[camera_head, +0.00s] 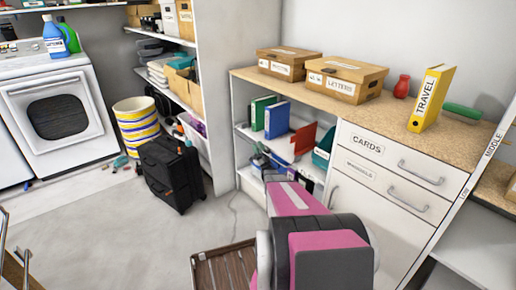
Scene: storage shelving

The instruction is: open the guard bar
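I cannot pick out a guard bar for certain in this view. A slanted white upright (462,205) with the labels "LOW" and "MIDDLE" runs along the right side of the drawer cabinet. My pink and grey arm is at the bottom centre, in front of the open shelves. My gripper is not visible, and the arm hides part of the lower shelves and the floor.
A white cabinet (385,205) has handled drawers and a wooden top with boxes (345,82) and a yellow binder (432,98). A black suitcase (172,172), striped bin (136,122) and white machine (60,112) stand left. A slatted brown crate (222,268) is beside my arm.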

